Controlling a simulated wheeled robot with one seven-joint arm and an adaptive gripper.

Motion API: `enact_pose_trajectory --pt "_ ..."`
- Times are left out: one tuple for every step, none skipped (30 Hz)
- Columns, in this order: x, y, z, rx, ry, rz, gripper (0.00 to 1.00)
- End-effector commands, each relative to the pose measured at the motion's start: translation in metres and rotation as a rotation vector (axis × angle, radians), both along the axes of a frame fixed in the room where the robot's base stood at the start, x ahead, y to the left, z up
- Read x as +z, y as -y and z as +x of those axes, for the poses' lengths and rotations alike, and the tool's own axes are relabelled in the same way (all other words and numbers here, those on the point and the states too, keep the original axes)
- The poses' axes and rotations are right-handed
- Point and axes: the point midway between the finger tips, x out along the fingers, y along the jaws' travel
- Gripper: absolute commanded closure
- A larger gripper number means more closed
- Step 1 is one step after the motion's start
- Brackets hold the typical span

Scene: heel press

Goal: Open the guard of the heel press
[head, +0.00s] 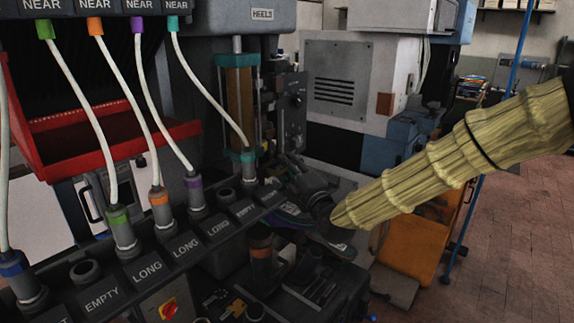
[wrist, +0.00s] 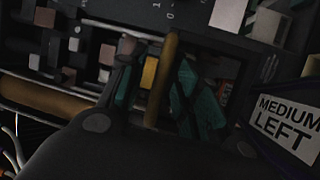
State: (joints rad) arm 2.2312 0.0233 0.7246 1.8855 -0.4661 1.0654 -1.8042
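The heel press shows in the head view as a grey machine with a HEELS plate (head: 262,14). Below the plate is a brown cylinder (head: 240,93) with teal collars. I cannot pick out a guard with certainty. My gripper (head: 300,183) is dark and hard to make out, low in front of the press, at the end of my yellow-sleeved arm. In the wrist view my gripper (wrist: 165,95) has its fingers apart and looks open. A tan bar (wrist: 166,75) shows between them; I see no contact with it. Teal parts (wrist: 190,95) lie close by.
A shoe (head: 290,216) lies beneath my gripper. A rack (head: 148,270) with labelled sockets and cabled plugs (head: 159,205) runs along the front left. A red tray (head: 110,140) is at left. A MEDIUM LEFT label (wrist: 286,122) is at the wrist view's right. The floor at right is clear.

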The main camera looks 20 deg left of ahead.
Motion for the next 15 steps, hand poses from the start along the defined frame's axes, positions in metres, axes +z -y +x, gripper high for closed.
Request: enact_pose_trajectory --pt "0.0 -0.0013 0.0005 0.0 -0.001 0.0 0.66" --pt "-0.0001 -0.0016 0.0007 0.001 -0.001 0.0 0.66" --pt "-0.0003 -0.0019 0.0009 0.001 -0.001 0.0 0.66" --pt "-0.0003 -0.0019 0.0009 0.001 -0.001 0.0 0.66" --pt "-0.0004 -0.0019 0.0009 0.001 -0.001 0.0 0.66" --pt "-0.0004 -0.0019 0.0009 0.001 -0.001 0.0 0.66" --pt "-0.0004 -0.0019 0.0009 0.001 -0.001 0.0 0.66" --pt "-0.0003 -0.0019 0.0009 0.001 -0.001 0.0 0.66" --pt "-0.0004 -0.0018 0.0008 0.001 -0.001 0.0 0.66" --pt "-0.0004 -0.0018 0.0008 0.001 -0.001 0.001 0.72" --pt "-0.0004 -0.0018 0.0008 0.001 -0.001 0.0 0.77" --pt "-0.0004 -0.0017 0.0009 0.001 -0.001 0.001 0.84" --pt "-0.0003 -0.0017 0.0009 0.001 -0.001 0.001 0.9" --pt "-0.0003 -0.0018 0.0008 0.001 -0.001 0.001 0.95" --pt "-0.0001 -0.0017 0.0008 0.001 -0.001 0.001 1.0"
